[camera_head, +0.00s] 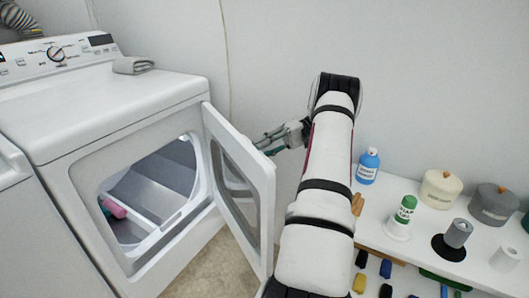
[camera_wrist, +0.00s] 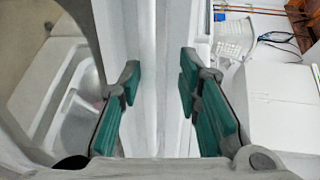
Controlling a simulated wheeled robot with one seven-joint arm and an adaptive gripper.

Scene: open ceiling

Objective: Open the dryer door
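The white dryer (camera_head: 115,105) stands at the left of the head view. Its door (camera_head: 265,200), a white frame with a window, stands well open, swung out to the right, and the drum opening shows. My gripper (camera_head: 264,145) is just beyond the door's upper edge, its tips close to it. In the wrist view my gripper (camera_wrist: 160,85) has its two teal fingers spread apart, with a white panel edge (camera_wrist: 160,40), likely the door's, running between them. I see no clear grip on it, and contact is hard to judge.
A pink item (camera_head: 113,208) lies inside the drum. A folded grey cloth (camera_head: 133,65) is on the dryer top. At the right, a white shelf (camera_head: 385,225) holds a blue bottle (camera_head: 368,166), a green-and-white bottle (camera_head: 405,210) and lidded jars (camera_head: 440,188). Bare floor shows below the door.

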